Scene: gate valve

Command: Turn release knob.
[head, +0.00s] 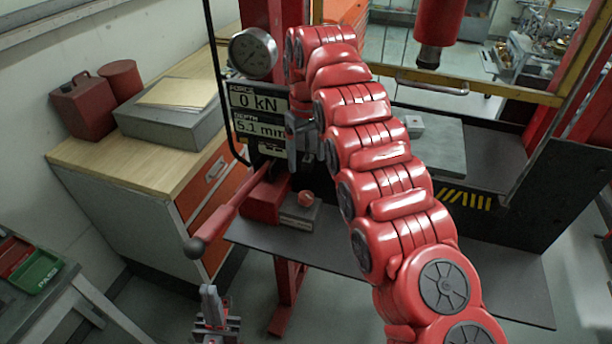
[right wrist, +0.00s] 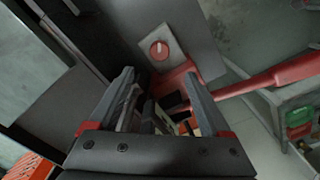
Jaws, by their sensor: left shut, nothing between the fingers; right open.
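The release knob (head: 305,198) is a small round red knob on a grey block (head: 299,214) beside the red pump body. In the right wrist view the knob (right wrist: 159,50) shows a pale mark on its face and sits beyond the fingertips. My right gripper (head: 301,150) is above the knob and apart from it, with its arm covering part of the press. Its two fingers (right wrist: 158,76) are open with nothing held between them. My left gripper (head: 209,294) is shut and empty, low in the head view, below and left of the knob.
A red pump lever (head: 235,207) with a dark ball end sticks out left of the knob. Behind are a display panel (head: 257,115) reading 0 kN and 5.1 mm, and a gauge (head: 253,53). A wooden-topped cabinet (head: 90,150) stands left. A grey plate (head: 440,147) lies right.

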